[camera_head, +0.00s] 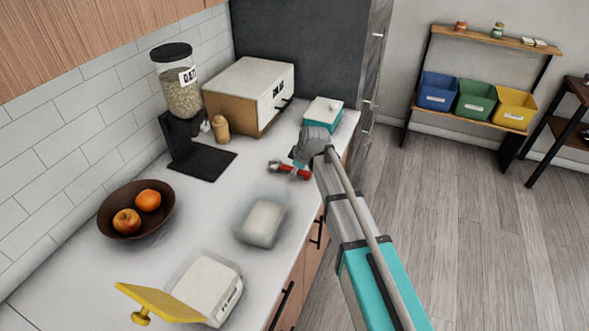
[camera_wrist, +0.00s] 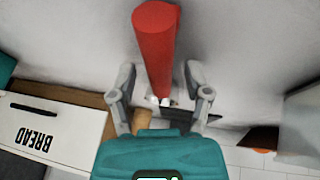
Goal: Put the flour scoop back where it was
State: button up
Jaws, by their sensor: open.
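A red handle (camera_head: 297,173), which looks like the flour scoop's, lies on the white counter in the head view. A grey part shows at its left end. In the wrist view the red handle (camera_wrist: 155,45) runs between my gripper's two fingers (camera_wrist: 161,95), with gaps on both sides. My gripper (camera_head: 299,163) is open and low over the counter at the scoop, its fingers partly hidden by the arm. A clear tub (camera_head: 262,222) with pale contents stands nearer on the counter. A yellow lid-like board with a knob (camera_head: 160,303) rests at the front, against a white box-shaped thing (camera_head: 208,288).
A bread box (camera_head: 228,104), a grain dispenser (camera_head: 181,92), a small wooden thing (camera_head: 220,128) and a teal box with a white lid (camera_head: 322,113) stand behind. A brown fruit bowl (camera_head: 118,222) is at left. The counter between bowl and tub is clear.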

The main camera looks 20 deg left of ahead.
jog(key=shift+r, duration=0.1)
jog(key=p+v, duration=1.1)
jog(key=v, duration=0.1)
dwell(0.7)
dwell(0.8)
jog(key=s+d+m+g+h, duration=0.1)
jog(key=s+d+m, duration=0.3)
jog(key=d, duration=0.8)
jog(key=s+d+f+m+h, duration=0.1)
jog(key=s+d+m, duration=0.4)
jog(key=d, duration=0.7)
jog(key=s+d+m+g+h, duration=0.1)
jog(key=s+d+m, duration=0.3)
jog(key=d+m, duration=0.4)
jog(key=d+h, duration=0.1)
jog(key=d, duration=0.3)
jog(key=shift+s+d+f+m+g, duration=0.25)
jog(key=shift+s+f+m+g, duration=0.05)
jog(key=shift+f, duration=0.05)
jog(key=shift+c, duration=0.4)
jog(key=shift+a, duration=0.1)
